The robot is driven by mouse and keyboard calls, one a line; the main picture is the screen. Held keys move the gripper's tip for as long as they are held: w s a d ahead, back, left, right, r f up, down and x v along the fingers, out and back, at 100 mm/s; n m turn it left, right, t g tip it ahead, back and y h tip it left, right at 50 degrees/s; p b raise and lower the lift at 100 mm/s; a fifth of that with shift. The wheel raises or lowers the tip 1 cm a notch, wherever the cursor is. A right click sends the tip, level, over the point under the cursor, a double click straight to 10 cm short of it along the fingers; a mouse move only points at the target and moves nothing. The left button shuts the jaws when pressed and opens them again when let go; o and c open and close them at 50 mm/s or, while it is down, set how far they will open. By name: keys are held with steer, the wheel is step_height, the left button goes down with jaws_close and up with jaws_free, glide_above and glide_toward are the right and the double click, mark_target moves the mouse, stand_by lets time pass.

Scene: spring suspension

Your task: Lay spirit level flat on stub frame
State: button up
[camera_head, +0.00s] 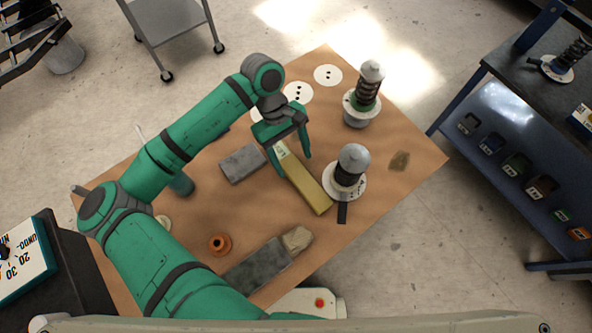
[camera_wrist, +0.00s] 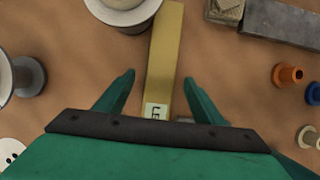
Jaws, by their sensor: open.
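The spirit level, a long yellow bar (camera_head: 309,191) with a pale label at one end, appears to lie flat on the brown tabletop. It also shows in the wrist view (camera_wrist: 165,55). My gripper (camera_head: 292,166) is over its labelled end, fingers apart on either side, with visible gaps in the wrist view (camera_wrist: 158,76). Whether the fingertips reach down to its sides is unclear. A long dark grey bar (camera_head: 255,270), possibly the stub frame, lies near the front table edge; it also shows in the wrist view (camera_wrist: 285,22). A shorter grey block (camera_head: 242,164) lies left of the level.
A spring unit on a white disc (camera_head: 352,165) stands close right of the level; another (camera_head: 366,92) stands behind. A tan lump (camera_head: 297,240) sits at the dark bar's end. An orange spool (camera_head: 220,244) stands left of it. Bare tabletop (camera_head: 375,200) lies at right.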

mark_target(279, 150)
steer(key=shift+a+x, duration=0.2)
steer(key=shift+x, duration=1.75)
steer(key=shift+w, duration=0.1)
steer(key=c, duration=1.5)
steer(key=shift+r, duration=0.35)
steer(key=shift+w+a+r, duration=0.1)
steer(key=shift+w+r, duration=0.1)
steer(key=w+a, duration=0.1)
steer(key=w, duration=0.1)
steer(key=w+a, duration=0.3)
steer(key=w, duration=0.1)
steer(key=shift+w+a, duration=0.2)
steer(key=shift+a, duration=0.15)
step_height(279, 150, up, 14)
steer(key=shift+s+d+f, duration=0.1)
steer(key=shift+d, duration=0.05)
